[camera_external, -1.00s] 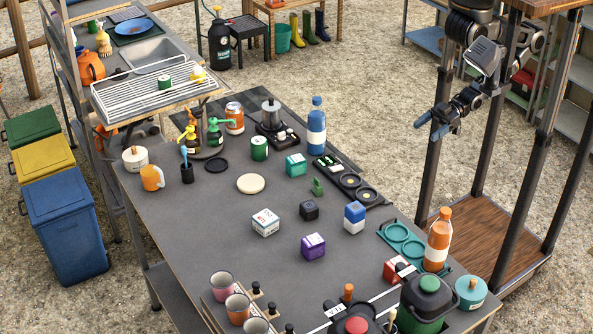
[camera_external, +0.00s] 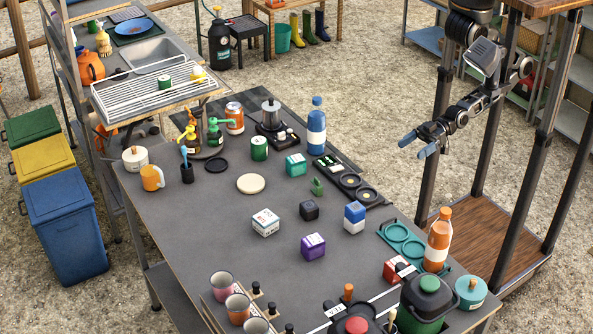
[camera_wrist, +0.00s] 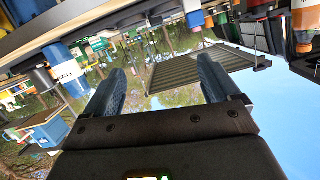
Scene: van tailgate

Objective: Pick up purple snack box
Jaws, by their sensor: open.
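The purple snack box (camera_external: 312,246) stands on the dark tabletop (camera_external: 215,240), in the front middle part of the table in the external view. My gripper (camera_external: 414,146) is in the air beyond the table's right edge, above and to the right of the box and well apart from it. Its two blue fingers are spread with nothing between them. In the wrist view the fingers of my gripper (camera_wrist: 160,90) are also apart and empty. I cannot make out the purple box in the wrist view.
Near the purple box are a white box (camera_external: 266,222), a black cube (camera_external: 309,210) and a blue-and-white box (camera_external: 354,217). An orange bottle (camera_external: 438,247) and a blue bottle (camera_external: 316,127) stand tall near the right edge. Bare tabletop lies left of the purple box.

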